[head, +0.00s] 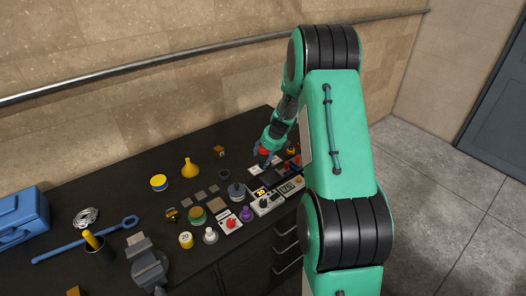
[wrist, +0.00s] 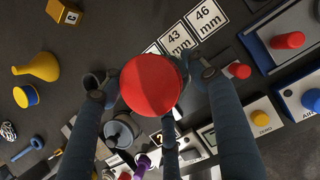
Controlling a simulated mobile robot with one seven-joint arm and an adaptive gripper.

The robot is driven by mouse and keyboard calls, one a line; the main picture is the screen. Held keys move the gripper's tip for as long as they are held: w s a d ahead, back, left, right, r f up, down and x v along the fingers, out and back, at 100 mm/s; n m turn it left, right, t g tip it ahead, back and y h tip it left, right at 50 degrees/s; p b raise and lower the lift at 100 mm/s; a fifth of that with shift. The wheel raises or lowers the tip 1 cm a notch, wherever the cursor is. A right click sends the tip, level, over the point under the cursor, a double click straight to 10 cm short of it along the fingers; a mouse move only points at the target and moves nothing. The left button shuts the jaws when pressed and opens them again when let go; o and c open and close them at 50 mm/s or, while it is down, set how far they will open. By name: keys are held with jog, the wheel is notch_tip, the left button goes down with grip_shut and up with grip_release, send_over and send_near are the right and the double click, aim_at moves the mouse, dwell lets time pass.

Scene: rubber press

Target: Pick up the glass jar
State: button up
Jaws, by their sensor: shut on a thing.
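A round thing with a flat red top (wrist: 150,84) fills the middle of the wrist view, between my fingers. I take it for the lidded glass jar; its body is hidden below the top. My gripper (wrist: 153,78) is shut on it, with fingers at its left, right and near side. In the head view, the red top (head: 264,152) shows small at my gripper (head: 267,156), over the far right part of the black bench (head: 130,180). I cannot tell whether it touches the bench.
Cards marked 43 mm (wrist: 176,40) and 46 mm (wrist: 206,17) lie beside the held thing. Boxes with red and orange knobs (wrist: 289,41) crowd the right. A yellow funnel (head: 190,168), a blue-and-yellow tin (head: 159,182) and a grey lidded pot (head: 237,192) stand left of my gripper.

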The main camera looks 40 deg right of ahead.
jog(key=shift+s+a+r, duration=0.1)
jog(key=shift+s+a, duration=0.3)
jog(key=shift+s, duration=0.35)
jog(key=shift+s+a+r, duration=0.1)
jog(key=shift+s+a, duration=0.25)
jog(key=shift+s, duration=0.4)
jog(key=shift+s+a+r, duration=0.1)
jog(key=shift+s+a, duration=0.3)
jog(key=shift+s, duration=0.35)
